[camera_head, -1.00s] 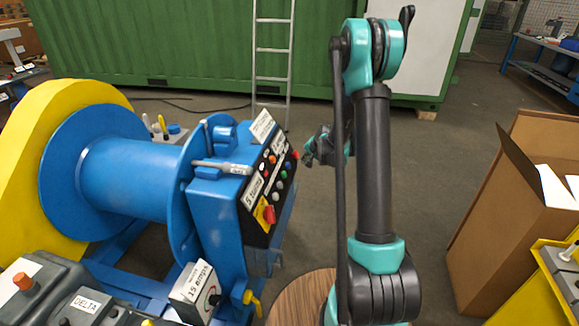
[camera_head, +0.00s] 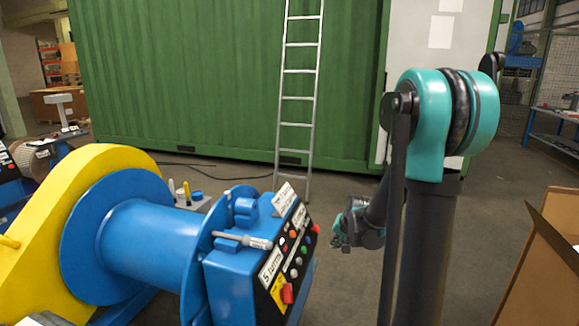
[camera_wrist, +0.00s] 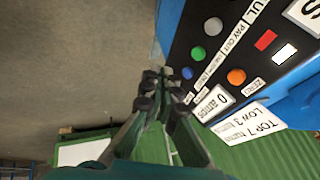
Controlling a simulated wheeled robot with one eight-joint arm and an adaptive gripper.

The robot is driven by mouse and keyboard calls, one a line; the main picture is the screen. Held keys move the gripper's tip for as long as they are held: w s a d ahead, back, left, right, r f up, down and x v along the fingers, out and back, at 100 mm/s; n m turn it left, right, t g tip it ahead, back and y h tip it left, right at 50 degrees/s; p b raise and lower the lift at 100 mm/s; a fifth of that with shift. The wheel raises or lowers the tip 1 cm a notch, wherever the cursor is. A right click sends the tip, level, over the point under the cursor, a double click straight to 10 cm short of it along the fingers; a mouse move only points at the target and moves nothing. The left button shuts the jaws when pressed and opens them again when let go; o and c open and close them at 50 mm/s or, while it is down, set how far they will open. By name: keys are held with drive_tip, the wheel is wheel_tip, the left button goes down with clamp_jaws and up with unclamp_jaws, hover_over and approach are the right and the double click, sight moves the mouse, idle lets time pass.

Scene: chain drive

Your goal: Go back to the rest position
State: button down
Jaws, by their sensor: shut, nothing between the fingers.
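My gripper (camera_head: 338,240) is to the right of the blue winch's control panel (camera_head: 290,258) in the head view, apart from it. In the wrist view my gripper (camera_wrist: 160,88) shows its green and dark fingers brought together with nothing between them. The panel (camera_wrist: 225,58) lies beyond and to the right of the fingertips there, with grey, green, blue and orange buttons and printed labels. My arm rises in the right half of the head view, its upper joint at the top and its forearm partly hiding behind the upright link.
The blue drum (camera_head: 150,245) with its yellow side guard (camera_head: 35,225) fills the lower left. A grey-handled tool (camera_head: 243,240) lies on the winch. A ladder (camera_head: 299,100) leans on a green container (camera_head: 180,80).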

drive_tip(key=s+d+n+g+h, duration=0.1)
drive_tip(key=s+n, duration=0.3)
drive_tip(key=s, duration=2.1)
drive_tip(key=shift+s+d+f+g+h, duration=0.3)
drive_tip(key=shift+d+f+g+h, duration=0.15)
drive_tip(key=shift+d, duration=0.2)
